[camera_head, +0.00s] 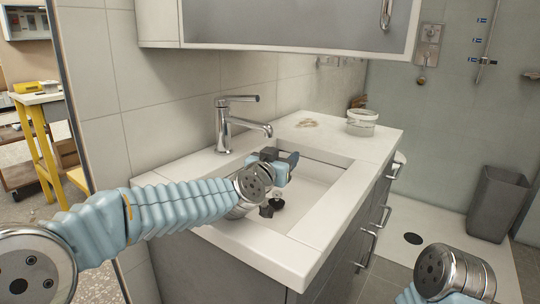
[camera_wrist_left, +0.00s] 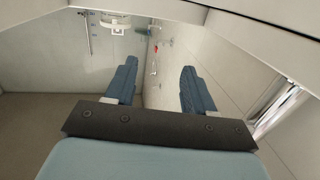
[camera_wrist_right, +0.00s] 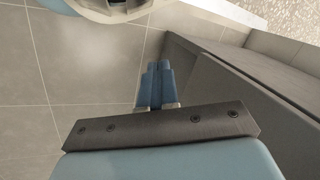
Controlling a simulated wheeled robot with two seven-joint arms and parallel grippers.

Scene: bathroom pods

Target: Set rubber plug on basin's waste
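The basin (camera_head: 312,193) is a white rectangular recess in the counter. A small black piece, which looks like the rubber plug (camera_head: 266,211), shows low in the basin just below my left wrist. A round dark spot with a lighter rim, probably the waste (camera_head: 278,202), lies right beside it; my wrist partly hides this area. My left gripper (camera_head: 287,160) is over the basin near the tap, above and apart from the plug. In the left wrist view its fingers (camera_wrist_left: 158,72) are spread with nothing between them. My right gripper (camera_wrist_right: 158,68) has its fingers together, empty, over the floor beside the cabinet.
A chrome tap (camera_head: 235,120) stands behind the basin, close to my left gripper. A white tub (camera_head: 361,122) stands on the counter's far end. A mirror cabinet (camera_head: 290,25) hangs above. Drawer handles (camera_head: 367,250) stick out in front. A grey bin (camera_head: 497,204) stands at right.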

